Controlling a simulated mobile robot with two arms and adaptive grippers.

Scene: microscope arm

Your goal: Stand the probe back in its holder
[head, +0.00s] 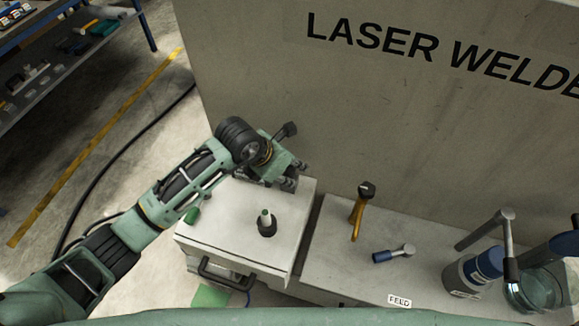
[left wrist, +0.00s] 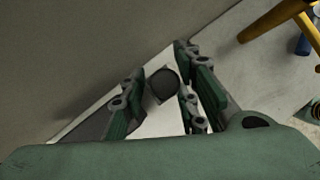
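I cannot tell for certain which thing is the probe. A blue-handled tool with a grey end (head: 393,255) lies on its side on the right-hand bench top. A dark round-topped thing (left wrist: 163,85) shows between the fingers in the left wrist view, with gaps on both sides. My arm partly hides what lies under it. My right gripper is not in view.
A yellow tool with a black top (head: 357,215) stands on the bench, right of the white box (head: 225,245). A tall grey panel (head: 400,110) closes off the back.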

